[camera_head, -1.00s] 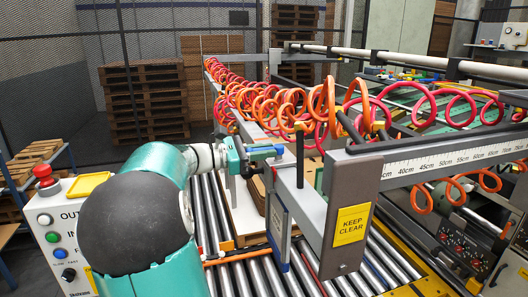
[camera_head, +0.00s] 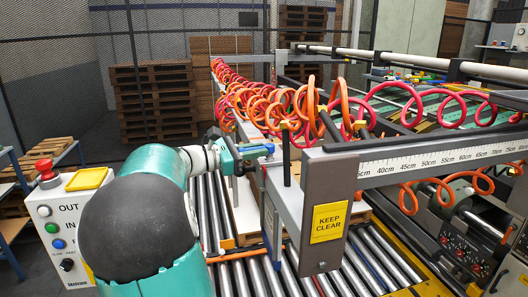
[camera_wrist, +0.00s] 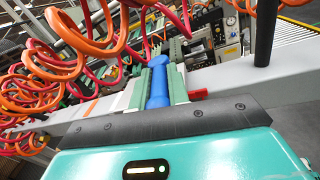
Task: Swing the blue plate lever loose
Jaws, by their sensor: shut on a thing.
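The blue plate lever (camera_head: 262,149) sticks out at the near end of the grey beam frame, left of a black upright post (camera_head: 287,160). My gripper (camera_head: 244,153) reaches it from the left, above the rollers. In the wrist view, the blue lever (camera_wrist: 158,84) lies between the two pale green fingers (camera_wrist: 159,92), which are shut on it.
Coiled orange and red hoses (camera_head: 290,105) hang above and behind the lever. A grey end plate with a yellow KEEP CLEAR sign (camera_head: 330,222) stands to the right. Rollers (camera_head: 240,275) run below. A control box (camera_head: 68,225) with buttons stands at left.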

